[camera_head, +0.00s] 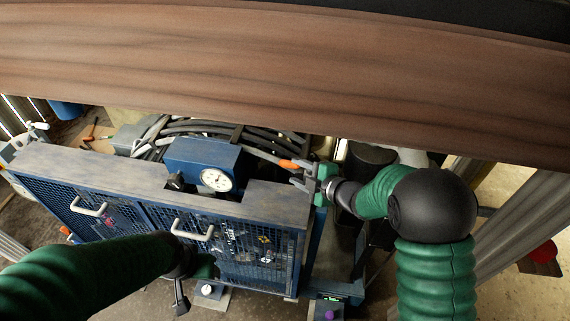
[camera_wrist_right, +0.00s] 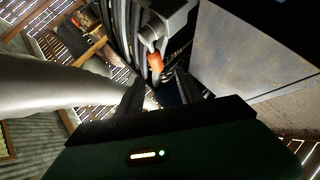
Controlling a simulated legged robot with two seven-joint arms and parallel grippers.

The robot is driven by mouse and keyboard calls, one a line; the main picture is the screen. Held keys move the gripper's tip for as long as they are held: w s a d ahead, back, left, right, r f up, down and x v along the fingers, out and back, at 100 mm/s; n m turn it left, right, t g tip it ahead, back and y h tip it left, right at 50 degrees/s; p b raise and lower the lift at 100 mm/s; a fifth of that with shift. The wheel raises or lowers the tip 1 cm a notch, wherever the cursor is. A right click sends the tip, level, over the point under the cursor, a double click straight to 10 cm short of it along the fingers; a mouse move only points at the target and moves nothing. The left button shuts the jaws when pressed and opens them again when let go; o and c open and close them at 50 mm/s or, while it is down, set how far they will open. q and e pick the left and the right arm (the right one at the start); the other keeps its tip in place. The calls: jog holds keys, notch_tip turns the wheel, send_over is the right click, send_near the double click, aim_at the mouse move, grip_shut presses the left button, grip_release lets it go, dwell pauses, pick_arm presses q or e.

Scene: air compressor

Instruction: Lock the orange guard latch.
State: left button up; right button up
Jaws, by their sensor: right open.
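The orange latch (camera_head: 290,164) sits at the back right of the blue compressor, by the dark hoses. In the right wrist view the orange latch (camera_wrist_right: 155,62) hangs under a grey bracket (camera_wrist_right: 165,20), just beyond the fingertips. My right gripper (camera_head: 298,175) is open beside the latch. Its dark fingers (camera_wrist_right: 160,82) show in the right wrist view with the latch ahead of the gap; I cannot tell whether they touch it. My left gripper (camera_head: 182,295) is low in front of the mesh panel, partly hidden by its own arm; its jaws are unclear.
The blue compressor housing (camera_head: 120,172) has a gauge (camera_head: 215,180), a black knob (camera_head: 176,181) and two white handles (camera_head: 193,231) on its mesh front. A wide wooden beam (camera_head: 280,75) crosses above. A pale pipe (camera_wrist_right: 55,85) runs left of my right gripper.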

aim_at(291, 166)
jog(key=w, duration=0.1)
jog(key=w+f, duration=0.2)
jog(key=shift+w+d+p, duration=0.25)
jog(key=shift+d+p, duration=0.05)
jog(key=shift+w+a, duration=0.1)
jog(key=shift+a, duration=0.05)
jog(key=a, duration=0.3)
jog(key=shift+w+a+f, duration=0.15)
jog(key=shift+w+a, duration=0.1)
jog(key=shift+a, duration=0.05)
jog(key=shift+c, duration=1.9)
jog(key=shift+d, duration=0.75)
jog(key=c, duration=0.5)
jog(key=shift+d, duration=0.3)
grip_shut()
jog(key=shift+a, duration=0.3)
pick_arm(q)
jog(key=shift+d+r, duration=0.65)
jog(key=shift+d, duration=0.05)
